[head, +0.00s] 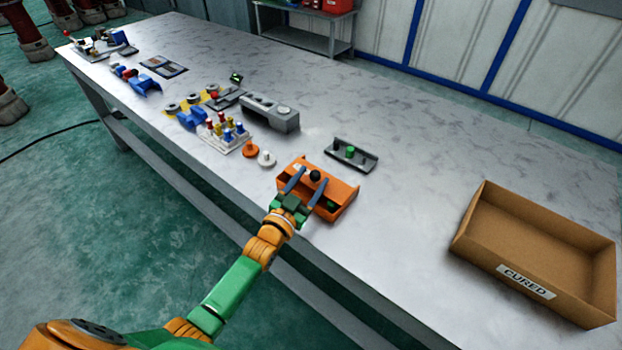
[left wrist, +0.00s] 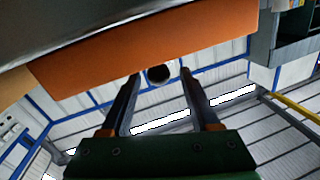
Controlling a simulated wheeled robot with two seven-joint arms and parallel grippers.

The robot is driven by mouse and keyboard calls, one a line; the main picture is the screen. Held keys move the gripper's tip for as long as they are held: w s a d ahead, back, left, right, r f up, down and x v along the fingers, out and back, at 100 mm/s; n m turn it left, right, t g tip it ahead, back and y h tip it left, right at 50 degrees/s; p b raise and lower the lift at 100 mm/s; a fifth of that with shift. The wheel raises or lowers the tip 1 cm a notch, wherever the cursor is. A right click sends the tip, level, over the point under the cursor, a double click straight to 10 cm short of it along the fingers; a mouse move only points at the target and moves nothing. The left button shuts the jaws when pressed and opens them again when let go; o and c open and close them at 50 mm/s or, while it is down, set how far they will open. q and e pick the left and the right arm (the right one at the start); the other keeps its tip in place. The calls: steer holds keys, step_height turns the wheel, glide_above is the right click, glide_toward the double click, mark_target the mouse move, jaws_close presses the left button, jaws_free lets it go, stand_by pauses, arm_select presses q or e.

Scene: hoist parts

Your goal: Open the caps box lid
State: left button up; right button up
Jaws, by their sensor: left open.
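The orange caps box (head: 346,208) stands near the front edge of the table. Its orange lid (head: 340,186) carries a round black knob (head: 315,175). The lid looks tilted up, with a dark gap and a green thing (head: 332,205) showing at the front; how far it is open I cannot tell. My left gripper (head: 313,179) is open, its fingers on either side of the knob. In the left wrist view the knob (left wrist: 158,75) sits between the fingertips, apart from both, below an orange panel (left wrist: 150,50). My right gripper is not in view.
A cardboard box marked CURED (head: 527,282) stands at the right. A dark tray with a green part (head: 351,153) lies behind the caps box. An orange disc (head: 250,149), a white disc (head: 267,158) and a peg board (head: 224,137) are to the left. The table between the boxes is clear.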

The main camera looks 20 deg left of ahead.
arm_select(q)
steer(key=shift+w+d+f, duration=0.1)
steer(key=shift+w+d, duration=0.05)
steer(key=shift+w, duration=0.1)
steer(key=s, duration=0.4)
steer(key=s+a, duration=0.1)
steer(key=s, duration=0.2)
steer(key=shift+p, duration=0.3)
